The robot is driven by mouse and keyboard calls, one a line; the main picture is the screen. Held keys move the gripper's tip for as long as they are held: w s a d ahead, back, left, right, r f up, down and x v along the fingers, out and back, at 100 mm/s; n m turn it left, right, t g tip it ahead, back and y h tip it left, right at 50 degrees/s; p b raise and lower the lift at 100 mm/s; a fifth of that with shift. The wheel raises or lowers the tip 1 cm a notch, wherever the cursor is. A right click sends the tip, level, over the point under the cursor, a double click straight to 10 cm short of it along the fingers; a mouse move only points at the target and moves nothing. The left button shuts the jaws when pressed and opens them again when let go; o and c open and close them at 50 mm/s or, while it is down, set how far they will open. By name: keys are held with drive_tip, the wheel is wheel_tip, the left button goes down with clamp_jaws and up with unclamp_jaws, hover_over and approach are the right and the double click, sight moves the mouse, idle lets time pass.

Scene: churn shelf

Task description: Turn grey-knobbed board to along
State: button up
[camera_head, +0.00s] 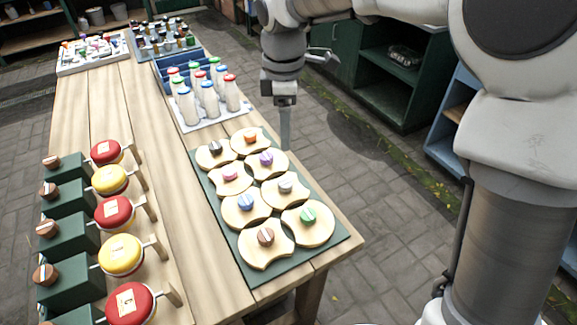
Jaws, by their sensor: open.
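The grey-knobbed board (270,194) is a pale wooden disc with cut-in sides, lying in the right-hand column on the dark green mat (253,279). Its small grey knob (285,187) has a light stripe whose direction is too small to read surely. The board sits between the purple-knobbed board (254,169) behind, the green-knobbed board (321,232) in front and the blue-knobbed board (235,217) at left. My gripper (286,146) points down, open and empty, behind and above the grey-knobbed board near the table's right edge. Its fingers appear edge-on, so the gap is hard to see.
Pink- (225,183), black- (206,158), orange- (242,147) and brown-knobbed boards (266,256) crowd the mat. Capped white bottles (211,102) stand behind. Red and yellow round pieces on green blocks (70,235) line the left. A bare wooden strip (165,170) lies between.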

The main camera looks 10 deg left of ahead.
sight(285, 182)
drive_tip(key=f+b, duration=0.1)
drive_tip(key=f, duration=1)
drive_tip(key=f+b, duration=0.1)
drive_tip(key=f, duration=0.4)
drive_tip(key=shift+w+f+b, duration=0.3)
drive_tip(key=shift+w+f, duration=0.05)
drive_tip(key=shift+f, duration=0.05)
clamp_jaws()
